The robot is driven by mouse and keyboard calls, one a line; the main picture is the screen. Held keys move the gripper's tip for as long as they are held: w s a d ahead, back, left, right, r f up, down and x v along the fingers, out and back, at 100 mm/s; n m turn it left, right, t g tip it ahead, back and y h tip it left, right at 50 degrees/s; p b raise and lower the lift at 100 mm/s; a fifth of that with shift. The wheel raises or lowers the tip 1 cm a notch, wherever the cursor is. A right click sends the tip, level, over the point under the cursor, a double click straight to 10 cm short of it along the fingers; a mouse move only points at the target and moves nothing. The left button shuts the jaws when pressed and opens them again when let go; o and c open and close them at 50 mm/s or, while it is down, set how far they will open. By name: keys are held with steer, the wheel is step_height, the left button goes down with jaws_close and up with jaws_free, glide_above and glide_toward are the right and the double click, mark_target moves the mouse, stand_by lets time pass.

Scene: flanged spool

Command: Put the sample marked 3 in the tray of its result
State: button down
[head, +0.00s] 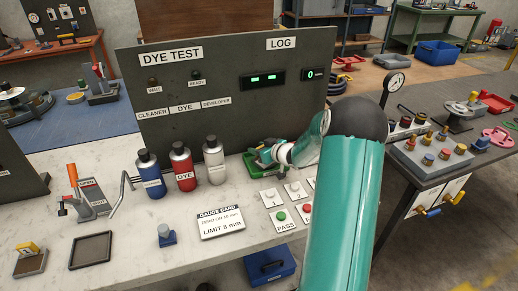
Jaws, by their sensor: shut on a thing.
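My gripper (271,151) is at the back of the white bench, beside a small green and dark fixture (256,163). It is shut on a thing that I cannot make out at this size. No sample with a readable mark 3 shows. A shallow dark tray (91,250) lies empty at the front left of the bench. White plates with round buttons (270,198) stand right of the bottles. One plate has a green button marked PASS (283,218), and a red button (306,208) is partly behind my arm.
Blue, red and white bottles (183,168) stand before the DYE TEST panel (226,100). The READY lamp looks dim green; the counter reads 0. A gauge card (221,222) lies in front. A small blue-based piece (165,235) stands nearby. A blue box (270,266) sits below the bench.

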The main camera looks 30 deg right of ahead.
steer(key=c, duration=0.8)
jaws_free()
steer(key=shift+f, duration=0.1)
steer(key=shift+c, duration=0.2)
steer(key=shift+s+r, duration=0.1)
steer(key=shift+r, duration=0.1)
steer(key=v, duration=1.2)
steer(key=s+a+r+m+g+h, duration=0.25)
steer(key=a+r+h, duration=0.35)
steer(key=a+r, duration=0.75)
steer(key=s+a+r+g+y, duration=0.2)
steer(key=s+a+g+y, duration=0.2)
steer(key=s+a, duration=1.4)
steer(key=s+n+g, duration=0.1)
steer(key=s, duration=0.2)
steer(key=shift+a, duration=0.2)
